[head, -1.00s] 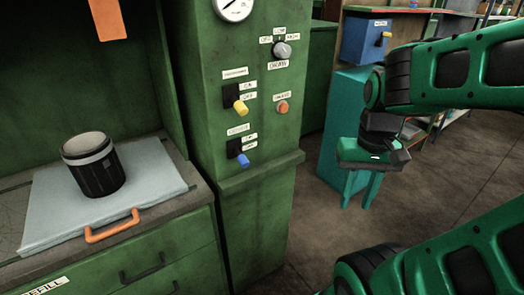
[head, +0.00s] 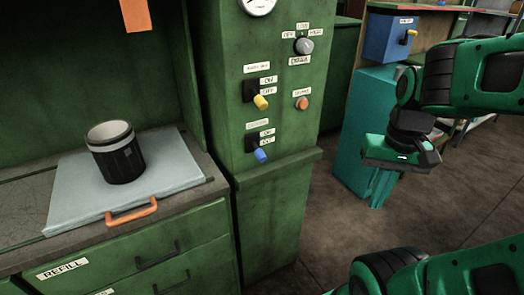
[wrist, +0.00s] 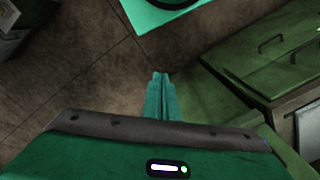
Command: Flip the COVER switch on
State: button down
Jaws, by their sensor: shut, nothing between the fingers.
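The green panel column (head: 275,200) carries two lever switches. The upper one has a yellow lever (head: 261,102) and the lower one a blue lever (head: 260,155). Each sits on a black plate with two small labels beside it, and both levers point outward and down. The name labels above them are too blurred to read surely, so I cannot tell which is COVER. My gripper (head: 376,204) is right of the column, well apart from it, pointing down. Its teal fingers are shut and empty; they also show in the wrist view (wrist: 160,75).
A grey knob (head: 304,46), an orange button (head: 302,103) and a gauge are on the same panel. A black canister (head: 118,155) stands on a pale board with an orange handle (head: 132,212) to the left. A blue box (head: 391,40) is behind.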

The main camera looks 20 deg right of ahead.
aim_at(258, 151)
jog(key=w+a+m+t+y, duration=0.1)
jog(key=w+a+m+y, duration=0.1)
jog(key=w, duration=0.7)
jog(key=w+a+r+m+t+y, duration=0.1)
jog(key=w+m, duration=0.3)
jog(key=w, duration=0.6)
jog(key=w+a+r+m+y, duration=0.1)
jog(key=w+a+m+y, duration=0.1)
jog(key=w, duration=0.7)
jog(key=shift+w+a+m+t+y, duration=0.2)
jog(key=shift+a+m+t+y, duration=0.1)
jog(key=shift+a+m+t, duration=0.1)
jog(key=w+a+f, duration=0.1)
jog(key=a+f, duration=0.4)
jog(key=a, duration=0.2)
jog(key=shift+a+f, duration=0.25)
jog(key=shift+f, duration=0.15)
jog(key=shift+a, duration=0.1)
